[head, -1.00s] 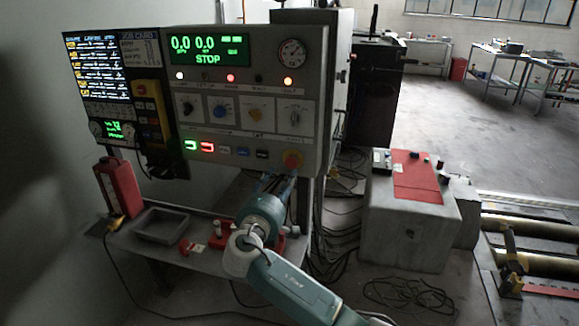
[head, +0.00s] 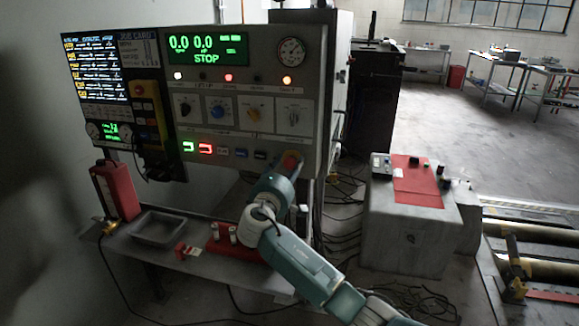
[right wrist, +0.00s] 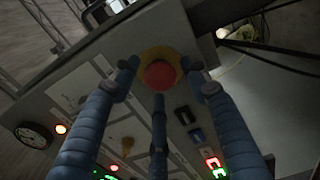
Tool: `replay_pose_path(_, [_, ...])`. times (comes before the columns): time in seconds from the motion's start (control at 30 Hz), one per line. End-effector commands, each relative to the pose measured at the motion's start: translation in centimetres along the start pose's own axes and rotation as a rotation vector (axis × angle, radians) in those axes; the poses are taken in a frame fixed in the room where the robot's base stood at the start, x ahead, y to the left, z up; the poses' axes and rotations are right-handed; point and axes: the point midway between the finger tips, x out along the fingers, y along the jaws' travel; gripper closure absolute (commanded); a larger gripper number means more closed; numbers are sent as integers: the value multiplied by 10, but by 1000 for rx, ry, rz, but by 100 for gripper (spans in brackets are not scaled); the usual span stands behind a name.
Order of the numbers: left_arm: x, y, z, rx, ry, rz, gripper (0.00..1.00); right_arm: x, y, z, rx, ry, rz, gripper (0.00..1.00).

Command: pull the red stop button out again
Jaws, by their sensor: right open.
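The red stop button (right wrist: 160,75) sits on a yellow round base on the grey control panel. In the right wrist view it is right ahead, between the spread blue fingers of my right gripper (right wrist: 160,85), which is open with its tips around the button. I cannot tell whether the fingers touch it. In the head view the button (head: 291,160) is at the panel's lower right corner, partly hidden by my right gripper (head: 284,170), whose arm comes up from the lower right. My left gripper is not in view.
The panel (head: 250,90) shows a green STOP display, lit lamps, knobs and a gauge. A concrete block (head: 410,230) stands right.

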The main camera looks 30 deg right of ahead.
Motion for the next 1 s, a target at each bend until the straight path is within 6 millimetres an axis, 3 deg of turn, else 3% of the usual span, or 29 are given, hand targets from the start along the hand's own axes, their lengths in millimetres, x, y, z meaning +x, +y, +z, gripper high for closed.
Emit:
replay_pose_path(0.03, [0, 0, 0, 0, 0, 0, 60, 0, 0, 0, 0, 0, 0, 57])
replay_pose_path(0.27, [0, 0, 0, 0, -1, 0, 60, 0, 0, 0, 0, 0, 0, 100])
replay_pose_path(0.93, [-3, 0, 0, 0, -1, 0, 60, -7, -1, 0, 0, 0, -2, 100])
replay_pose_path(0.97, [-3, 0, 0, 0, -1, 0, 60, -7, -1, 0, 0, 0, -2, 67])
replay_pose_path(1.0, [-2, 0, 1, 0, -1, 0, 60, -7, -1, 0, 0, 0, -2, 59])
